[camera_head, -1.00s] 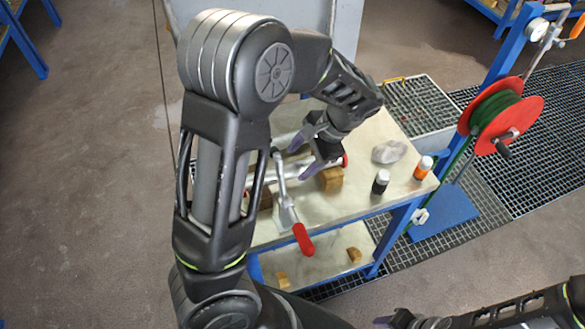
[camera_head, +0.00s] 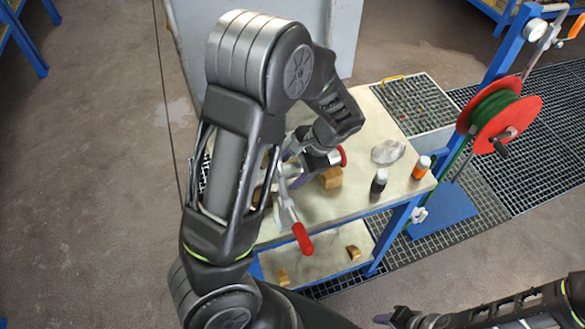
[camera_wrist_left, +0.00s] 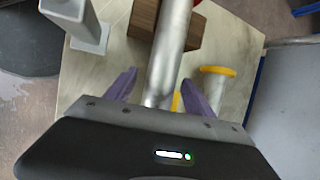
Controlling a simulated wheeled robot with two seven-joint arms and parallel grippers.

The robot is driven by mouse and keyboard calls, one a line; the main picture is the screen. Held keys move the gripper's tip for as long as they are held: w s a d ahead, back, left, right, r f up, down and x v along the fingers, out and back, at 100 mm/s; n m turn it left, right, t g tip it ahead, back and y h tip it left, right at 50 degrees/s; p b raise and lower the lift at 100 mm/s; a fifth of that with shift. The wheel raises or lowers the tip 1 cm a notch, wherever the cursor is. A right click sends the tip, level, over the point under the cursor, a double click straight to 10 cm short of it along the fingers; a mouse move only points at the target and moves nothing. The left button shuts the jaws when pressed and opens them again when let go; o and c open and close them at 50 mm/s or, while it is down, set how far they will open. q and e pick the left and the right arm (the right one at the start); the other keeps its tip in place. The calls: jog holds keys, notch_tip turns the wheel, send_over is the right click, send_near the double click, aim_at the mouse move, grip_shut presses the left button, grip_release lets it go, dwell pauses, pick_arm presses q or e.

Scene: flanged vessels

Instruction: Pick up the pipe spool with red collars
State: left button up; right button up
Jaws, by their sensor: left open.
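The pipe spool with red collars lies on wooden blocks on the worktable. In the head view its right-hand red collar (camera_head: 341,157) shows, but my left gripper (camera_head: 293,166) hides much of its tube. In the left wrist view the bare metal tube (camera_wrist_left: 167,55) runs between the purple fingers of my left gripper (camera_wrist_left: 157,84). The fingers are open, one on each side of the tube, with a gap visible on both sides. A bit of red shows at the top edge of that view. My right gripper (camera_head: 392,319) is at the bottom edge, its jaw opening unclear.
A yellow-collared piece (camera_wrist_left: 213,88) is near the right finger. A wooden block (camera_head: 331,178), a grey lump (camera_head: 388,151), a black bottle (camera_head: 379,181) and an orange bottle (camera_head: 421,168) stand to the right.

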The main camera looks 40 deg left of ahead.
pick_arm(q)
jog(key=shift+c, duration=0.5)
grip_shut()
dwell(0.5)
